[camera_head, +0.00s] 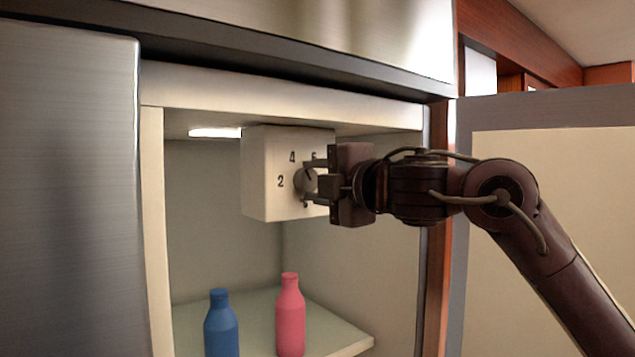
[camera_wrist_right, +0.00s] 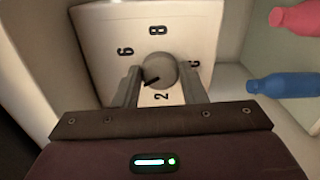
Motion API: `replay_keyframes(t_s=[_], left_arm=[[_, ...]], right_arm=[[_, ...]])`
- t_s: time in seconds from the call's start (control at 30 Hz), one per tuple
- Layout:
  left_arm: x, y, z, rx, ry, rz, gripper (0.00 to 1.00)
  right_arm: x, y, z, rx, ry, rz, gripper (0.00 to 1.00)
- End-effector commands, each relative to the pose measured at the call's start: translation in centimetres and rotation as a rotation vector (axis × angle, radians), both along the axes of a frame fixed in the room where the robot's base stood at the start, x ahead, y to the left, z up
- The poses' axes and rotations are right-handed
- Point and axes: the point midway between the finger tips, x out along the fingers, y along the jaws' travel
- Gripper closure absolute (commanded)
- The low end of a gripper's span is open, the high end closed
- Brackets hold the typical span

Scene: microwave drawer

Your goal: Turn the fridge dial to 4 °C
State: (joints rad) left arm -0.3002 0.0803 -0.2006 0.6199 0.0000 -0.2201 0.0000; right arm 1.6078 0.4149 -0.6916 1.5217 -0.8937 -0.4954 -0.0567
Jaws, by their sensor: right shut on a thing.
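The dial (camera_head: 308,181) is a round grey knob on the front of a white box (camera_head: 265,195) under the fridge's ceiling. In the head view the box shows 2, 4 and a partly covered 6. My right gripper (camera_head: 314,184) is shut on the dial, which also shows in the right wrist view (camera_wrist_right: 162,72) between the fingers (camera_wrist_right: 165,92). The dial's dark mark points up and left in the head view, roughly toward the 4. I cannot tell whether it lines up exactly. In the wrist view the 4 is hidden, apparently behind a finger. My left gripper is out of view.
A blue bottle (camera_head: 221,325) and a pink bottle (camera_head: 290,318) stand on the shelf (camera_head: 335,340) below the box. The fridge's side wall (camera_head: 153,230) is at left. An open door panel (camera_head: 560,170) is at right, behind my right arm. The air between the box and bottles is clear.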

Motion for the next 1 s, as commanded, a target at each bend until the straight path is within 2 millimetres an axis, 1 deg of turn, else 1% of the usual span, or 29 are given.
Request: replay_keyframes(t_s=[0.1, 0.13, 0.27, 0.3, 0.53, 0.63, 0.77, 0.9, 1.0], left_arm=[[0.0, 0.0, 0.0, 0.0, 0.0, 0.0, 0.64], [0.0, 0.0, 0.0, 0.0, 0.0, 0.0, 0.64], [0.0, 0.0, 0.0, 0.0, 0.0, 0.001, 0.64], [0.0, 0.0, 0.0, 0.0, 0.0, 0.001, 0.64], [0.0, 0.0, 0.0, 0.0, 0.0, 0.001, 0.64], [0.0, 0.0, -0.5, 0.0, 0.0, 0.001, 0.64], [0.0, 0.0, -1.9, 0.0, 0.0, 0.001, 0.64], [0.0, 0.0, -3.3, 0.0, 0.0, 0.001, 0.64], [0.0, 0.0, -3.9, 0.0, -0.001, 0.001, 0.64]], right_arm=[[0.0, 0.1, -0.2, -0.003, 0.003, 0.002, 0.85], [0.0, 0.1, -0.2, -0.003, 0.003, 0.002, 0.6], [0.0, 0.1, -0.2, -0.003, 0.002, 0.002, 0.43], [0.0, 0.1, -0.1, -0.002, 0.002, 0.001, 0.41], [0.0, 0.0, -0.1, -0.001, 0.001, 0.001, 0.41], [-0.4, -0.3, -0.2, -0.001, 0.0, 0.001, 0.41], [-1.9, -1.4, -0.5, 0.0, -0.003, 0.0, 0.41], [-3.9, -2.9, -0.5, -0.002, -0.003, 0.0, 0.41], [-5.1, -3.7, -0.4, -0.002, -0.003, 0.0, 0.41]])
